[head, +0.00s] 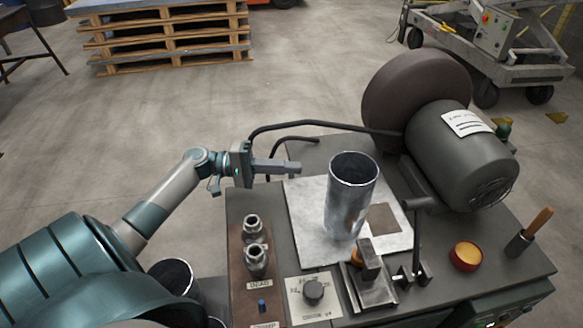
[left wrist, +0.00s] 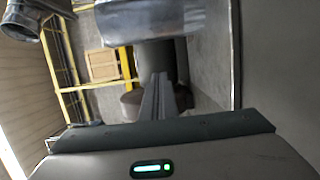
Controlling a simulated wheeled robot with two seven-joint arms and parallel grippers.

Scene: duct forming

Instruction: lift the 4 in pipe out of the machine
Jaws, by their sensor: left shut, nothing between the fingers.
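The pipe (head: 346,205) is a shiny grey metal cylinder. It stands upright on a light metal plate (head: 305,215) on top of the machine (head: 400,165), with its open end up. My left gripper (head: 296,167) is to the left of the pipe, near the height of its upper part, with a gap between them. Its fingers are shut and empty. In the left wrist view the shut fingers (left wrist: 160,80) point up the picture, and a shiny cylinder that looks like the pipe (left wrist: 155,15) crosses the top edge. My right gripper is not in view.
Two metal fittings (head: 256,258) stand on the machine's left side. A clamp with an upright lever (head: 416,235), a yellow-red round tin (head: 466,256) and a wooden-handled tool (head: 530,232) are at the right. Another pipe (head: 172,278) stands at lower left. A black hose (head: 300,126) runs behind.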

